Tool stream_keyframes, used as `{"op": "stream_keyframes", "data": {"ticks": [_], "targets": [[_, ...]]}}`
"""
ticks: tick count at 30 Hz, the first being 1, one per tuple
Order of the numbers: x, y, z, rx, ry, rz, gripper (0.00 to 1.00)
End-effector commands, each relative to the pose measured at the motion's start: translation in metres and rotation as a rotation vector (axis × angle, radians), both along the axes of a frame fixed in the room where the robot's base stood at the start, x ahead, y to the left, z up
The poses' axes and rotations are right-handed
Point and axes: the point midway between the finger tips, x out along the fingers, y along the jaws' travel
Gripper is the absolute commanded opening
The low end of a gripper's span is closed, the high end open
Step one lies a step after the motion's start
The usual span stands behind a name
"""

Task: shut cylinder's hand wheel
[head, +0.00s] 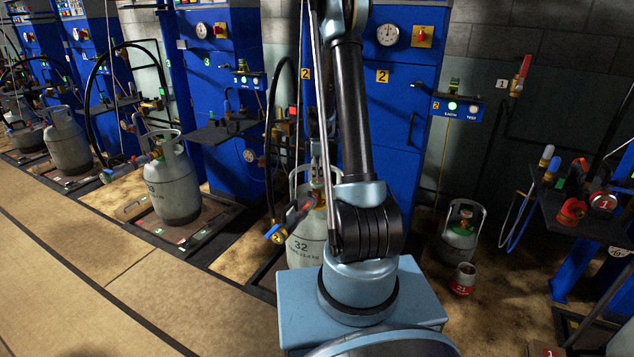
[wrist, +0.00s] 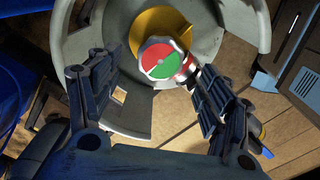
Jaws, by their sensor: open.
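The hand wheel (wrist: 164,60) shows in the wrist view with a red and green top and a pale scalloped rim. It sits over a yellow part inside the grey collar (wrist: 218,30) of the cylinder. My gripper (wrist: 155,78) is open, with one dark finger to the left of the wheel and one to the right. Neither finger visibly grips the wheel. In the head view the grey cylinder (head: 304,250), marked 32, stands behind my arm, which hides much of it. The wheel cannot be made out there.
A red and silver connector (wrist: 188,72) lies beside the wheel, close to the right finger. In the head view a filling head (head: 291,220) with a blue handle juts from the cylinder's left. Another cylinder (head: 173,188) stands left, and a small one (head: 461,232) right.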

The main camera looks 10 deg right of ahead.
Motion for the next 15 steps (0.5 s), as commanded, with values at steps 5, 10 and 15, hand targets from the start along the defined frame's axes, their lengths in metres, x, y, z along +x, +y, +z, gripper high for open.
{"op": "stream_keyframes", "data": {"ticks": [5,10,15], "targets": [[0.000,0.000,-0.024,0.000,0.000,0.000,0.72],[0.000,0.000,-0.036,0.000,0.000,0.000,0.72],[0.000,0.000,-0.040,0.000,0.000,0.000,0.72]]}}
